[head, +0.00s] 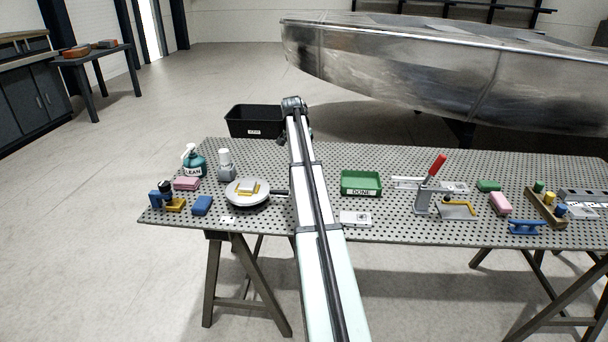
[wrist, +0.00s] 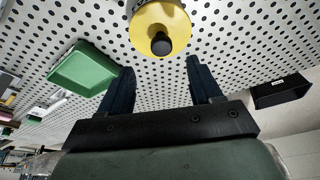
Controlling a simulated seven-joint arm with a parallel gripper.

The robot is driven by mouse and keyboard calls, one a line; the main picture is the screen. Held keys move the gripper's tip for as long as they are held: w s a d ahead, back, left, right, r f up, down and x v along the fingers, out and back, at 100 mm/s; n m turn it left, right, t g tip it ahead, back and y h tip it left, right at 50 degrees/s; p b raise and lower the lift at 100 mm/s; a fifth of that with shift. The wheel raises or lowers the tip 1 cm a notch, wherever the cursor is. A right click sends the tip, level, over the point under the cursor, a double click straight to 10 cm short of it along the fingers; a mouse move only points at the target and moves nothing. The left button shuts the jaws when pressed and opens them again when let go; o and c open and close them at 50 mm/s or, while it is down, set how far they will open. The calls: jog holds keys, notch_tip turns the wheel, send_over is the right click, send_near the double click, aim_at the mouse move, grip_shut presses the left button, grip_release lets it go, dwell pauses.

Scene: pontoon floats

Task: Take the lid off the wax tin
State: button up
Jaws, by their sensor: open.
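The wax tin appears in the wrist view as a round yellow tin (wrist: 158,12) with a black knob (wrist: 161,44) on its lid. It stands on the perforated table at the top of that view, partly cut off by the frame edge. My gripper (wrist: 160,72) is open, its two dark blue fingers spread apart with nothing between them. The tin lies beyond the fingertips, roughly in line with the gap. In the head view I cannot make out the tin or the fingers; my arm covers the middle of the table.
A green tray marked DONE (head: 361,193) stands right of my arm, and a grey round pan (head: 235,197) with blocks on it stands left. A black bin (head: 255,133) is behind the table. A red-handled clamp (head: 437,165) rises further right. A spray bottle (head: 193,166) stands at left.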

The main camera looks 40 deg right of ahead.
jog(key=x, duration=0.8)
jog(key=shift+w+d+f, duration=0.1)
jog(key=shift+w+f, duration=0.1)
jog(key=shift+f, duration=0.2)
jog(key=shift+c, duration=0.3)
jog(key=c, duration=1)
